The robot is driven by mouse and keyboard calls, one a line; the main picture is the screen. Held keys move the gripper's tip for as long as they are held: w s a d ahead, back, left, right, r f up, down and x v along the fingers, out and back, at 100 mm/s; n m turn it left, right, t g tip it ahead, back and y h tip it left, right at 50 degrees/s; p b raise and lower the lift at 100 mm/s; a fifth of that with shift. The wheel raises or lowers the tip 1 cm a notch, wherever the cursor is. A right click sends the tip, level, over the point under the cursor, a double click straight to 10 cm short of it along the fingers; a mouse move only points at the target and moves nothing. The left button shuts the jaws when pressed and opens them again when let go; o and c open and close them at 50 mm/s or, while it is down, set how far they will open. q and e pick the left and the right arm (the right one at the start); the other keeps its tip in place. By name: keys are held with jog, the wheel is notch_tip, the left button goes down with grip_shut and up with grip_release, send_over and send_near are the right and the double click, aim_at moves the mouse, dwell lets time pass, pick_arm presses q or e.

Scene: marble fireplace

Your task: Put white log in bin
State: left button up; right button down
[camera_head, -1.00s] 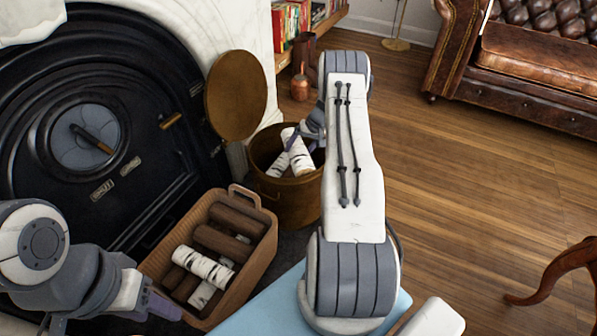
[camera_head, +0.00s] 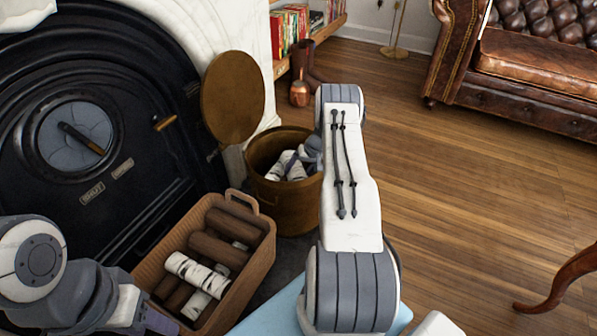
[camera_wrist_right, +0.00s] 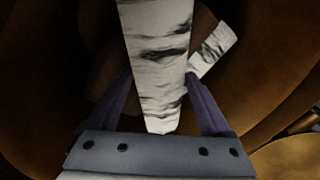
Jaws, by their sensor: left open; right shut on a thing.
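The brass bin (camera_head: 290,206) stands open beside the fireplace, its round lid (camera_head: 233,98) raised at the left. My right gripper (camera_wrist_right: 160,95) is down inside the bin and shut on a white birch log (camera_wrist_right: 158,45). A second white log (camera_wrist_right: 213,50) lies behind it in the bin. White logs also show in the bin in the head view (camera_head: 288,164), partly hidden by my right wrist. A wicker basket (camera_head: 262,262) holds brown logs (camera_head: 218,250) and white logs (camera_head: 196,272). My left gripper (camera_head: 165,325) is open near the basket's front left, partly cut off by the frame.
The black fireplace door (camera_head: 75,135) fills the left. A copper vase (camera_head: 299,93) and bookshelf (camera_head: 300,30) stand behind the bin. A leather sofa (camera_head: 530,70) is at the upper right.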

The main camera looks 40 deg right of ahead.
grip_release()
jog(key=shift+f, duration=0.1)
jog(key=p+v, duration=0.5)
jog(key=v, duration=0.6)
jog(key=w+a+r+n+g, duration=0.1)
jog(key=w+a+r+n, duration=0.1)
jog(key=a+r, duration=0.65)
jog(key=w+a+r+n+g, duration=0.15)
jog(key=a+r, duration=0.35)
jog(key=a, duration=0.7)
jog(key=s+a+r+n, duration=0.2)
jog(key=a+r, duration=0.1)
jog(key=a, duration=0.4)
jog(key=s+a+r+n, duration=0.1)
jog(key=s+a+r, duration=0.1)
jog(key=a+r, duration=0.35)
jog(key=s+a+r+n+g, duration=0.2)
jog(key=s+a+r+n, duration=0.1)
jog(key=s+a, duration=0.85)
jog(key=s+a+r+n, duration=0.1)
jog(key=s+n, duration=0.1)
jog(key=s, duration=0.6)
jog(key=s+a+n+h, duration=0.1)
jog(key=s+n, duration=0.1)
jog(key=s, duration=0.7)
jog(key=shift+a+r+h, duration=0.3)
jog(key=shift+r, duration=0.05)
jog(key=shift+n+t, duration=0.25)
